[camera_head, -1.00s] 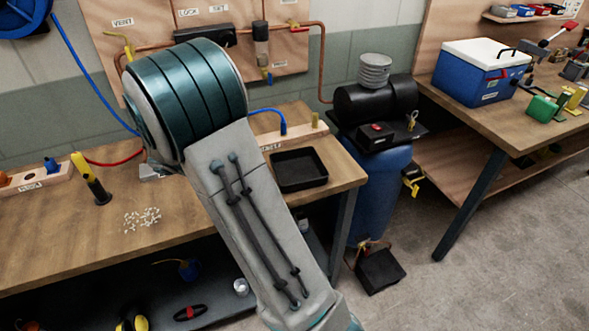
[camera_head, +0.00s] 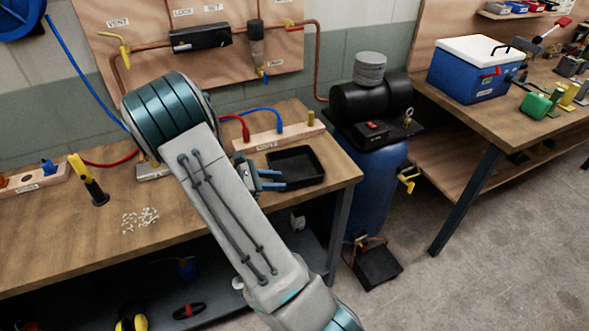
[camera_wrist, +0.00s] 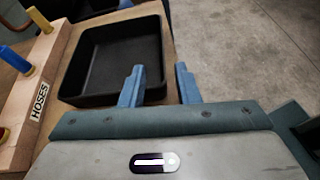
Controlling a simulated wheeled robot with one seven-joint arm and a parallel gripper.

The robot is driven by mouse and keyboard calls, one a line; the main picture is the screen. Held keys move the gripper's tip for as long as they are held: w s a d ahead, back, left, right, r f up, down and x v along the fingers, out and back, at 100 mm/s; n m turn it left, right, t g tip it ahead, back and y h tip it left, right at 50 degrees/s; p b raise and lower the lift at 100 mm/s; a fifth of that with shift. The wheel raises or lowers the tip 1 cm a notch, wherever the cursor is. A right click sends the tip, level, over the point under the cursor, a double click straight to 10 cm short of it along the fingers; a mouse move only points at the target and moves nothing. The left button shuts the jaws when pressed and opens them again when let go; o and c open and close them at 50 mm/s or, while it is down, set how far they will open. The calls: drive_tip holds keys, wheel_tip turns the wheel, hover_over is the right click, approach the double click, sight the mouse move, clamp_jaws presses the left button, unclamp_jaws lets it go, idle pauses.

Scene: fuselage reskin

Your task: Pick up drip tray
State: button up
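The drip tray (camera_head: 297,167) is a black, shallow, square-cornered tray on the right end of the wooden workbench. It looks empty, and it also shows in the wrist view (camera_wrist: 112,52). My gripper (camera_head: 274,180) is at the tray's left side in the head view, partly hidden behind my arm. In the wrist view, its two blue fingers (camera_wrist: 160,84) are apart, one over or at the tray's near right corner and the other outside its right wall. I cannot tell whether they touch the wall. Nothing is held.
A wooden hose block (camera_head: 270,138), marked HOSES, with red and blue hoses stands behind the tray. A blue barrel (camera_head: 370,185) stands beyond the bench's right edge.

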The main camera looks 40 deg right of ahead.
sight(291, 183)
drive_tip(key=p+x, duration=0.1)
drive_tip(key=x, duration=0.4)
drive_tip(key=shift+s+f, duration=0.15)
clamp_jaws()
